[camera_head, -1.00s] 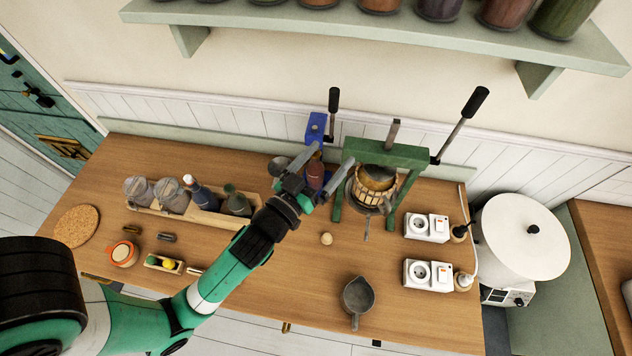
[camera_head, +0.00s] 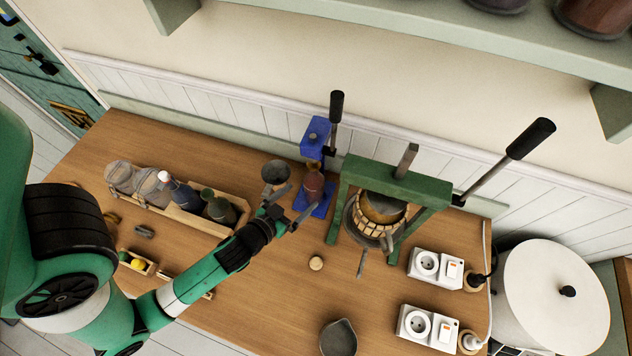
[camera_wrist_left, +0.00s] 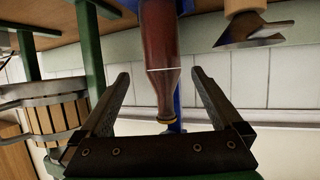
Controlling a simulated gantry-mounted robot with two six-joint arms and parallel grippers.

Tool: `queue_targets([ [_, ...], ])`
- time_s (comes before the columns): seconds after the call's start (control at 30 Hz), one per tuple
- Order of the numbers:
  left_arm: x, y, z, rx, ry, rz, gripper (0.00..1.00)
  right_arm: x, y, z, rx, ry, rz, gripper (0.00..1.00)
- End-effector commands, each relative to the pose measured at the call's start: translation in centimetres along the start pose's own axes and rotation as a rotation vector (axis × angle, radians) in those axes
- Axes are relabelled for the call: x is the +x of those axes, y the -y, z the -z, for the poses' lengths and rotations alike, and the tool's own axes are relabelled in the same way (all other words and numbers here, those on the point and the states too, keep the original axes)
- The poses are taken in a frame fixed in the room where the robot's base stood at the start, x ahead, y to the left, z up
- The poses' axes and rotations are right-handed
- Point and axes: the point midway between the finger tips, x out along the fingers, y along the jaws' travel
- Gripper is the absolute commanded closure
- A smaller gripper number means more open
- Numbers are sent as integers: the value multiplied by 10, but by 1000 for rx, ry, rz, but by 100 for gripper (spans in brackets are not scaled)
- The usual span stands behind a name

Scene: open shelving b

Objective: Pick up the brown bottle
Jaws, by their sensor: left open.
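The brown bottle (camera_head: 313,183) stands upright on the base of the blue bottle capper (camera_head: 316,137). My left gripper (camera_head: 303,201) is open and empty, in front of and to the left of the bottle. In the left wrist view the scene is upside down. There the brown bottle (camera_wrist_left: 162,45) shows its reddish-brown body and its neck pointing down the picture. The neck lies between the two open fingers (camera_wrist_left: 160,76) in that view, with a gap on each side. My right gripper is not in view.
A green press (camera_head: 398,180) with a slatted basket stands close right of the bottle. A grey funnel (camera_head: 275,172) stands left of it. A wooden crate (camera_head: 232,223) of bottles and jars is further left. A small round wooden piece (camera_head: 316,263) lies in front.

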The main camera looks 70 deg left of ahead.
Motion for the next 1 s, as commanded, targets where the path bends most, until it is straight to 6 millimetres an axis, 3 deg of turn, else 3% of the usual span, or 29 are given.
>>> queue_targets([
  [0.1, 22, 0, 2, -2, -2, 1, 0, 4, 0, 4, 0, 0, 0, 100],
  [0.37, 36, 0, 1, 0, -1, 0, 0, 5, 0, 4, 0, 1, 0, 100],
  [0.7, 84, 3, 2, -1, -2, -1, 0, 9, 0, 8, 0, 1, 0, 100],
  [0.93, 86, 3, 1, 0, -1, -1, 0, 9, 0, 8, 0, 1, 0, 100],
  [1.0, 86, 3, 1, 0, -1, -1, 11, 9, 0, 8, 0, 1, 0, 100],
])
